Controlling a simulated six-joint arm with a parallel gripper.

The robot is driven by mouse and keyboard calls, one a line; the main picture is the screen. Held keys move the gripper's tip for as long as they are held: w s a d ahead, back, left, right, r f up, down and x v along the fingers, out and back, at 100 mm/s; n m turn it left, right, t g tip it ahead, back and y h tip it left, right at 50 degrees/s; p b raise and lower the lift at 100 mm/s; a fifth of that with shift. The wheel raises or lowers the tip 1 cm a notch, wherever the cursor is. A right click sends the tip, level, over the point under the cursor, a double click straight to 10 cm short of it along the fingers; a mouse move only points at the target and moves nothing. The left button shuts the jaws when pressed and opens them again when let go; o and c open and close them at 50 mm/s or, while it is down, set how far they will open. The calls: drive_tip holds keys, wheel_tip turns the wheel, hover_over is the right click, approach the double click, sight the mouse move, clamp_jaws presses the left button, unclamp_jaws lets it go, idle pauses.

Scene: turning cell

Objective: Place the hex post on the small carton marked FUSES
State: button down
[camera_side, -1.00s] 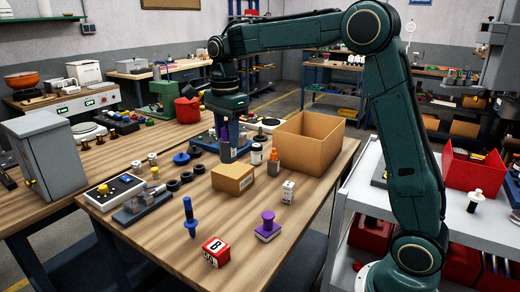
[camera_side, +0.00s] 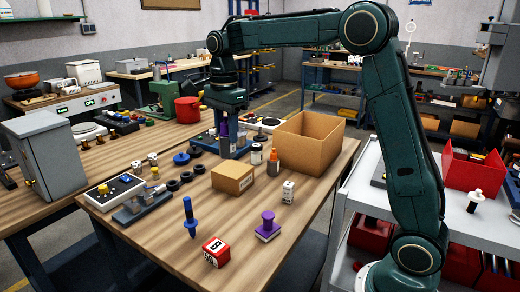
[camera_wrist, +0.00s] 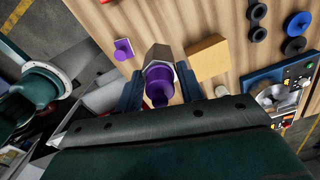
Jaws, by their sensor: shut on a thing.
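My gripper (camera_wrist: 160,78) is shut on the hex post, which has a purple knob (camera_wrist: 161,92) toward me and a grey-brown six-sided part (camera_wrist: 158,53) beyond it. In the side view my gripper (camera_side: 228,132) hangs at the back of the wooden table, left of the open cardboard box. Whether the post touches anything below is hard to tell. A brown carton (camera_side: 233,181) lies in front of my gripper. It also shows in the wrist view (camera_wrist: 208,58), right of the post. A small white carton (camera_side: 288,191) stands to its right. I cannot read FUSES on either.
The open cardboard box (camera_side: 302,150) stands at the back right. A purple knobbed piece (camera_side: 267,226), a blue-handled tool (camera_side: 190,218) and a red block (camera_side: 216,252) occupy the table's front. Dark bottles (camera_side: 273,163) stand near the brown carton. Bare wood separates these things.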

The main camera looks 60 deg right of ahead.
drive_tip(key=w+d+r, duration=0.4)
drive_tip(key=w+d, duration=0.1)
drive_tip(key=d, duration=0.1)
wheel_tip(320, 180, up, 3)
drive_tip(key=m, duration=0.1)
hover_over(239, 171)
drive_tip(key=shift+s+d, duration=0.1)
idle(0.3)
wheel_tip(239, 171, down, 16)
drive_tip(key=shift+r, duration=0.2)
idle(1.1)
drive_tip(key=shift+f, duration=0.1)
drive_tip(key=shift+f, duration=2.05)
drive_tip(key=shift+f, duration=0.1)
